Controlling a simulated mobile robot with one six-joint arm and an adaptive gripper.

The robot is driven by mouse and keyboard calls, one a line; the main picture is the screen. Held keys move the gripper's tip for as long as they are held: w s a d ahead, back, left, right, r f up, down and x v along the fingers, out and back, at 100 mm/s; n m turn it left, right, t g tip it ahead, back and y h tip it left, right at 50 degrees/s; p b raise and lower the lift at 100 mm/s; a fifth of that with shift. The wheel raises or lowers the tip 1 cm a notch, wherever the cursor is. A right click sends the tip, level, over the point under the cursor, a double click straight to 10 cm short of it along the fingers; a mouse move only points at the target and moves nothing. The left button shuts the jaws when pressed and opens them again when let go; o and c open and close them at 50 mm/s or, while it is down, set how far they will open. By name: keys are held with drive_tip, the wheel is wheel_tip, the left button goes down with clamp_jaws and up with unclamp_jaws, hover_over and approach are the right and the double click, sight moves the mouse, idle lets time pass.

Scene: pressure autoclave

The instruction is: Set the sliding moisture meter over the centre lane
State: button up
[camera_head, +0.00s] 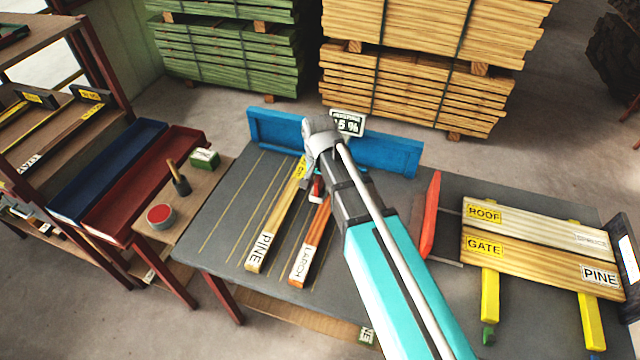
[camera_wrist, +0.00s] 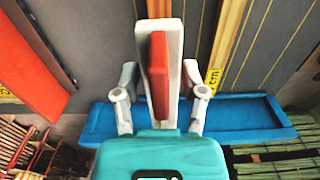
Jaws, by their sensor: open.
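The moisture meter's display (camera_head: 347,122), reading what looks like 15 %, stands at the blue rail (camera_head: 400,153) along the bench's far edge. In the wrist view, a red grip (camera_wrist: 158,75) on a pale bar (camera_wrist: 174,35) appears to belong to the meter. My gripper (camera_head: 313,182) is open, its fingers on either side of this grip, with gaps visible. The grip lies in line with the far end of the orange LARCH board (camera_head: 311,243). The PINE board (camera_head: 272,222) lies in the lane to its left. My arm hides part of the meter and rail.
The grey bench (camera_head: 228,215) has yellow lane lines and is bare at left. A red upright plate (camera_head: 430,215) stands to the right of my arm. Boards marked ROOF and GATE (camera_head: 530,255) lie farther right. Blue and red trays (camera_head: 150,180) stand at left.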

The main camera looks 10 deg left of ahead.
clamp_jaws()
idle(0.3)
drive_tip(key=shift+w, duration=0.1)
